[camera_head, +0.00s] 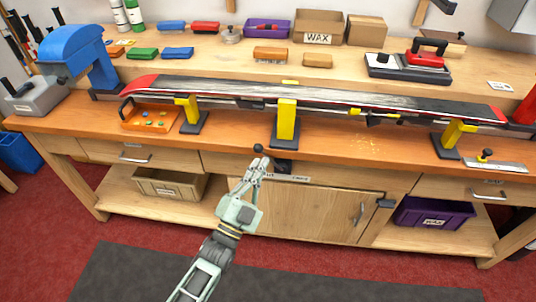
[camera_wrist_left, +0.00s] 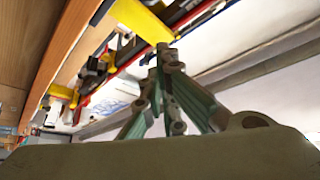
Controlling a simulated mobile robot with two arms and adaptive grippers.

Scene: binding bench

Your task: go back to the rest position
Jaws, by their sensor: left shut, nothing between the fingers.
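My left gripper (camera_head: 257,165) is pale green and grey. In the head view it is in front of the workbench's front edge, near the middle, with its fingers together and nothing between them. Just beyond its tips is a black knob (camera_head: 257,148); I cannot tell whether they touch. In the left wrist view the gripper (camera_wrist_left: 163,50) also shows shut and empty, with yellow supports behind it. A ski (camera_head: 330,95) lies on yellow supports (camera_head: 286,120) on the bench (camera_head: 230,130), behind the gripper. My right gripper is not in view.
An orange tray (camera_head: 150,117) sits near the front left. Below are a beige bin (camera_head: 170,185) and a purple bin (camera_head: 433,212). The floor mat (camera_head: 120,275) in front looks clear.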

